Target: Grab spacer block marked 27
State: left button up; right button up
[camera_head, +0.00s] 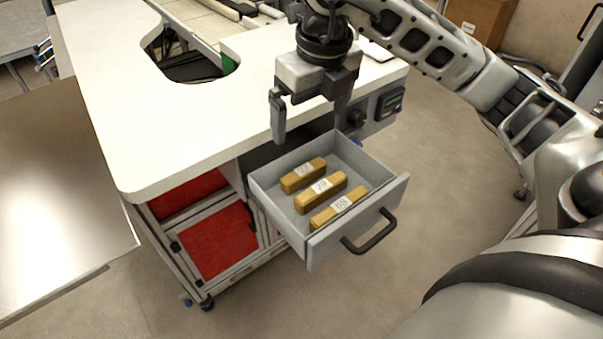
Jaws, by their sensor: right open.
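Three yellow blocks with white number labels lie side by side in an open grey drawer (272,203). The labels are small; the back block (290,183) has a mark I cannot read surely. The middle block (331,198) seems to read 29 or 79, and the front block (324,218) seems to read 63 or 69. I cannot tell for sure which is marked 27. My right gripper (309,128) is open and empty, pointing down above the drawer's back end, apart from the blocks. My left gripper is not in view.
The drawer's front panel has a dark handle (370,236). A white worktop (180,130) with a cutout lies left of and behind the drawer. Red panels (215,240) sit below it. A control box (380,105) is right of the gripper.

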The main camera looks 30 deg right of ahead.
send_over(304, 170)
jog(key=f, duration=0.5)
jog(key=s+f, duration=0.1)
jog(key=f, duration=0.2)
jog(key=shift+f, duration=0.1)
jog(key=shift+w+f, duration=0.2)
jog(key=shift+f, duration=1.1)
jog(key=shift+w+f, duration=0.2)
jog(key=shift+f, duration=1.1)
jog(key=c, duration=0.8)
